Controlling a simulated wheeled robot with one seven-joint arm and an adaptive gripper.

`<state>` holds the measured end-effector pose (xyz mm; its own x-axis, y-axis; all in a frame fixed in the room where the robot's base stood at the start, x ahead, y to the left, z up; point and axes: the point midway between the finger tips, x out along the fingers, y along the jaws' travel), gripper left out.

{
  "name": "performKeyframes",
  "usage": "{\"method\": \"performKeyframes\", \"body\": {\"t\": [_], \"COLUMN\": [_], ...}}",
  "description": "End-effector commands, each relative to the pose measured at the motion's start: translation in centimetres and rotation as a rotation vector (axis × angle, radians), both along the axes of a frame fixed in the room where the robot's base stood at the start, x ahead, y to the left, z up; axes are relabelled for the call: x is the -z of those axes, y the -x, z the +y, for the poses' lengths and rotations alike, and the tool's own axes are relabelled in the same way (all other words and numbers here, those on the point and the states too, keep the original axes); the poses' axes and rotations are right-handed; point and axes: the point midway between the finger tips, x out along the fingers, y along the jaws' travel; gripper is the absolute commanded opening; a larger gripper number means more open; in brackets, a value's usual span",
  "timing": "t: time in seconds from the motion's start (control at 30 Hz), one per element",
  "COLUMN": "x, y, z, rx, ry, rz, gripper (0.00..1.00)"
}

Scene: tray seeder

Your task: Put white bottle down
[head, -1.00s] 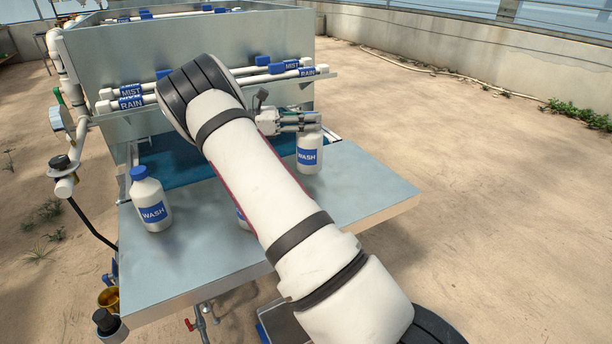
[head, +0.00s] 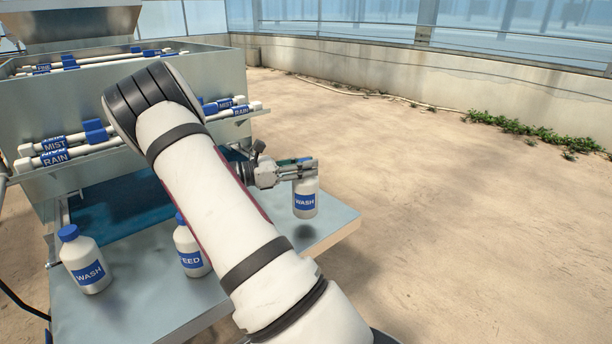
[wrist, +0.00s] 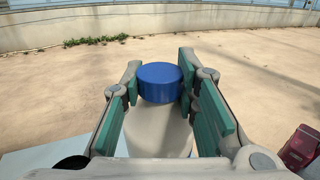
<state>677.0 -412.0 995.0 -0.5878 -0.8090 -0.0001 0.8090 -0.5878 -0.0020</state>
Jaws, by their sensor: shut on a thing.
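My gripper (head: 308,169) is shut on a white bottle (head: 305,203) with a blue WASH label. The bottle is upright and hangs above the right part of the metal table, with a dark shadow on the tabletop below it. In the wrist view, its blue cap (wrist: 160,82) and white body (wrist: 158,130) are between the two green-padded fingers (wrist: 158,105). Its base is hidden there. A second white WASH bottle (head: 86,262) stands on the table at left. Another white bottle (head: 190,250), its label reading "EED", stands near the middle, partly hidden by my arm.
The metal table (head: 130,305) has free room between the bottles and towards its right corner. A metal seeder housing (head: 60,105) with MIST and RAIN pipes (head: 75,155) stands behind it. A red object (wrist: 302,145) shows at the lower right in the wrist view.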

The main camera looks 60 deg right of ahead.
Motion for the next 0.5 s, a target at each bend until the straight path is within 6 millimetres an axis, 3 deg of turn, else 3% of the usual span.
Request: {"method": "performKeyframes", "body": {"t": [0.13,0.33,0.5], "x": [0.6,3.1,3.4], "y": [0.2,0.2,0.1], "z": [-0.2,-0.1,-0.1], "rx": [0.001,0.001,0.001], "ry": [0.002,0.002,0.003], "rz": [0.001,0.001,0.000], "gripper": [0.00,0.00,0.00]}}
